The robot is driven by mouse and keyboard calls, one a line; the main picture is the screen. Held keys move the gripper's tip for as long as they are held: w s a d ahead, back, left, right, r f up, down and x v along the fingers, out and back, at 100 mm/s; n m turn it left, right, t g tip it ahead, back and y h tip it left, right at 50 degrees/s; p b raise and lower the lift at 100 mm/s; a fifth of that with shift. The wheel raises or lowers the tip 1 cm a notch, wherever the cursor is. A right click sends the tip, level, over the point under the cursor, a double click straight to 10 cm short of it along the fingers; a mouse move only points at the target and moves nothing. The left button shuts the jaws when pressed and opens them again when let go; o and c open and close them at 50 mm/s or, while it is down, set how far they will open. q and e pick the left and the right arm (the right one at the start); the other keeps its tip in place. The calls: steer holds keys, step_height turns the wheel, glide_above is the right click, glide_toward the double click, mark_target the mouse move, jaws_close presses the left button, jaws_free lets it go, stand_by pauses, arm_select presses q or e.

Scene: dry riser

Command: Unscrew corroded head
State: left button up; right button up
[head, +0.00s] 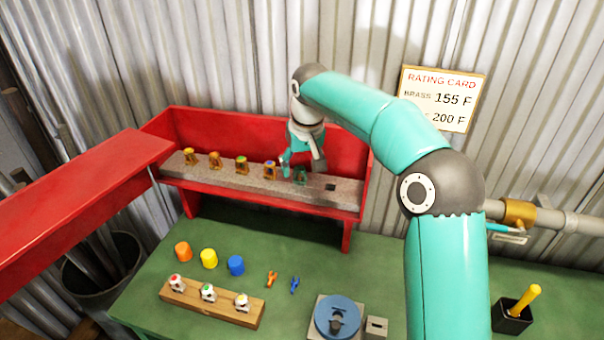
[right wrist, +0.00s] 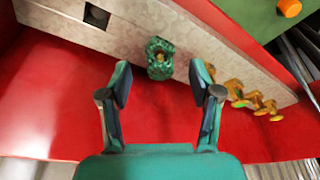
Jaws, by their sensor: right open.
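The corroded head (head: 300,175) is green and crusted. It stands on the speckled grey ledge (head: 226,175) inside the red cabinet, at the right end of a row of brass heads (head: 214,159). In the right wrist view the corroded head (right wrist: 159,58) lies just ahead of the fingertips, roughly centred between them. My right gripper (head: 302,163) reaches down into the cabinet over it. In the right wrist view my right gripper (right wrist: 161,78) is open, with nothing between its fingers. My left gripper is not in view.
A square dark hole (head: 331,187) sits in the ledge right of the corroded head. On the green bench (head: 370,262) are coloured caps (head: 209,258), a wooden block (head: 212,303) with white-bodied heads, and a blue round fixture (head: 337,315). A red panel (head: 80,212) juts in from the left.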

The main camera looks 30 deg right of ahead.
mark_target(301, 168)
steer(key=shift+x, duration=1.6)
jaws_close()
steer(key=n+p, duration=0.1)
steer(key=n+y+p, duration=0.1)
steer(key=n, duration=0.1)
steer(key=shift+r+p, duration=0.25)
steer(key=shift+p, duration=0.15)
steer(key=shift+f+n+p, duration=0.1)
steer(key=shift+n+p, duration=0.45)
steer(key=shift+n, duration=0.65)
steer(key=shift+f, duration=0.15)
steer(key=shift+n+y, duration=0.3)
